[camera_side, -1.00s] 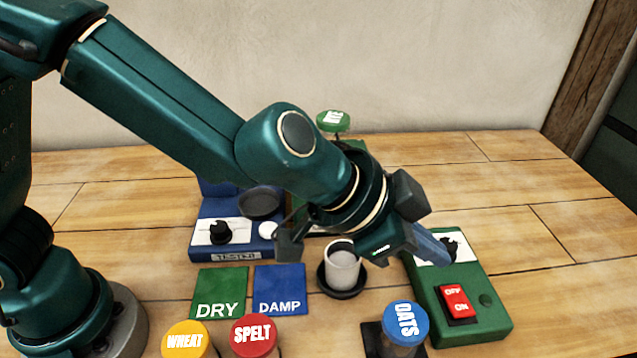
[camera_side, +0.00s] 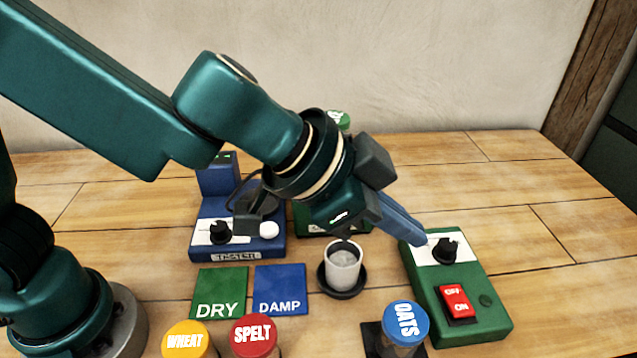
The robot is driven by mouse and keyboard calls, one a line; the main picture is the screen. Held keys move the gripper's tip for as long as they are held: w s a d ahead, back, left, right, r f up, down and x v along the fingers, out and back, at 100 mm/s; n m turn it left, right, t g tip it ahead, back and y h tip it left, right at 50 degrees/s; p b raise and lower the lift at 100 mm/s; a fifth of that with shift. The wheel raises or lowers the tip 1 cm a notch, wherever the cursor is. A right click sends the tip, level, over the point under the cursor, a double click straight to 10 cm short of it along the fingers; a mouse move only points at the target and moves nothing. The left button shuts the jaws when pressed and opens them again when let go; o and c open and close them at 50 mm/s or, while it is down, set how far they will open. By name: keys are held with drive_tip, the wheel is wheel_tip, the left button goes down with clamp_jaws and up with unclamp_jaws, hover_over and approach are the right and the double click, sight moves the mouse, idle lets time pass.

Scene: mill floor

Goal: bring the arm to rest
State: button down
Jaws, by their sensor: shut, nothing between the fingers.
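My gripper (camera_side: 416,238) is shut and empty, with its blue-grey fingers pointing down and to the right. The fingertips appear beside the black knob (camera_side: 445,250) on the green switch box (camera_side: 478,312); I cannot tell from this view whether they touch the box. My wrist hangs above and behind the white cup (camera_side: 342,268), which stands upright on a dark round coaster (camera_side: 341,292). My arm reaches in from the upper left and hides part of the back of the table.
A blue tester (camera_side: 238,246) stands behind the green DRY mat (camera_side: 219,293) and blue DAMP mat (camera_side: 280,290). Jars with yellow WHEAT (camera_side: 187,341), red SPELT (camera_side: 254,335) and blue OATS (camera_side: 405,321) lids line the front. A green lid (camera_side: 339,120) shows behind my wrist. The table's right side is clear.

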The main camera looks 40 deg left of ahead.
drive_tip(key=w+a+r+n+t, duration=0.15)
drive_tip(key=a+r+t, duration=0.25)
drive_tip(key=a+r, duration=0.85)
drive_tip(key=s+a+f+n+g+y, duration=0.5)
drive_tip(key=s+a+f+n, duration=0.3)
drive_tip(key=s+f, duration=0.5)
drive_tip(key=s+a, duration=0.1)
drive_tip(key=a, duration=0.1)
drive_tip(key=shift+s+a+g+y, duration=0.25)
drive_tip(key=shift+a+g+y, duration=0.05)
drive_tip(key=shift+a+g, duration=0.1)
